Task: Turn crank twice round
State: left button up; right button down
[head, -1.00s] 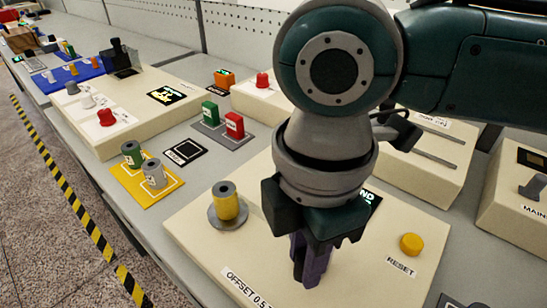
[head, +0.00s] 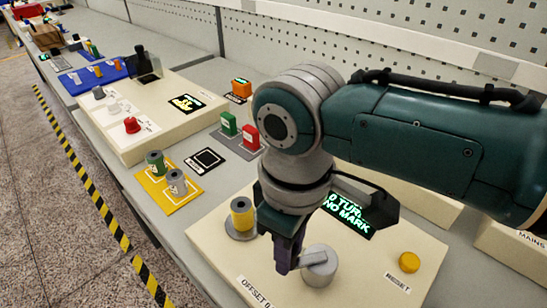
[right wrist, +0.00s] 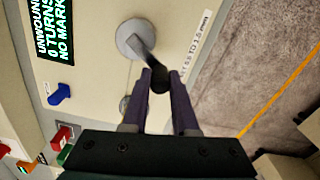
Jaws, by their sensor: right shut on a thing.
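The crank (head: 320,268) is a grey round hub with a short arm, standing on the cream winding box (head: 215,270). In the right wrist view the crank hub (right wrist: 136,38) is pale, and its dark arm runs to a black knob (right wrist: 160,80) between the fingers. My right gripper (head: 286,262) is shut on that crank handle, left of the hub in the head view; its purple fingers hide most of the handle. The display (head: 345,212), partly behind the gripper, shows 0 turns and no mark. A yellow spool (head: 242,214) stands left of the gripper. My left gripper is out of view.
Green and grey spools stand on a yellow mat (head: 168,195) to the left. Green (head: 228,123) and red (head: 250,136) blocks stand behind. A pegboard wall closes the back.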

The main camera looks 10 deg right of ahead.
jog(key=m, duration=0.2)
jog(key=w+m, duration=0.1)
jog(key=shift+w+r+m, duration=0.1)
jog(key=shift+w+m, duration=0.2)
jog(key=shift+m, duration=0.1)
jog(key=shift+w+d+m, duration=0.1)
jog(key=shift+w+m, duration=0.2)
jog(key=shift+m, duration=0.3)
jog(key=c, duration=0.7)
grip_release()
jog(key=shift+d, duration=0.1)
